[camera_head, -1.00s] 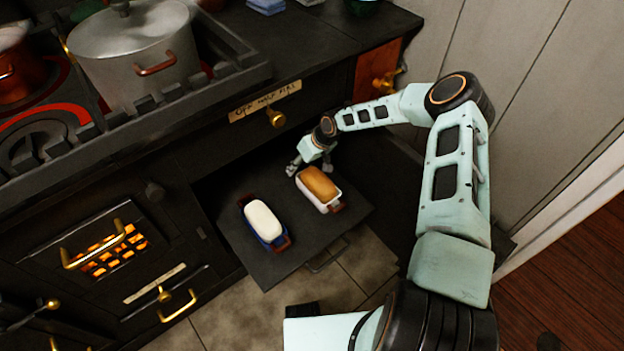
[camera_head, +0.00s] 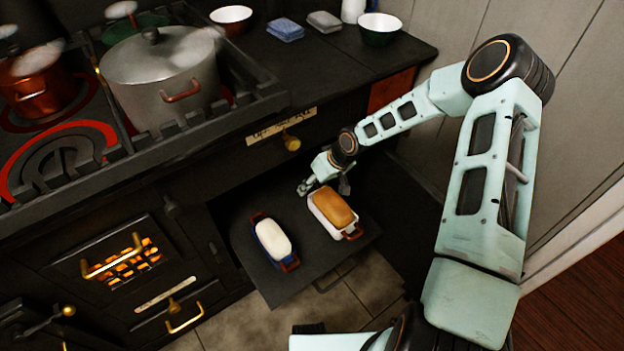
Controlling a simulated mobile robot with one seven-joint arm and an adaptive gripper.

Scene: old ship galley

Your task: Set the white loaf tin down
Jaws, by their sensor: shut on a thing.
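The white loaf tin (camera_head: 323,219) holds a golden-brown loaf (camera_head: 333,206) and has a red-brown handle at its near end. It is at the right side of a dark pulled-out shelf (camera_head: 291,287). I cannot tell whether its base touches the shelf. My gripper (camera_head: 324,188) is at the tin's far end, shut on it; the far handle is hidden. A blue loaf tin (camera_head: 266,257) with pale dough (camera_head: 273,238) stands on the shelf to the left, apart from the white tin.
The black stove with a glowing grate (camera_head: 125,268) is at left, with a large grey pot (camera_head: 165,75) above. A drawer with a brass knob (camera_head: 291,142) and the counter overhang the shelf's back. Bare shelf lies in front of the tins. A panelled wall stands at right.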

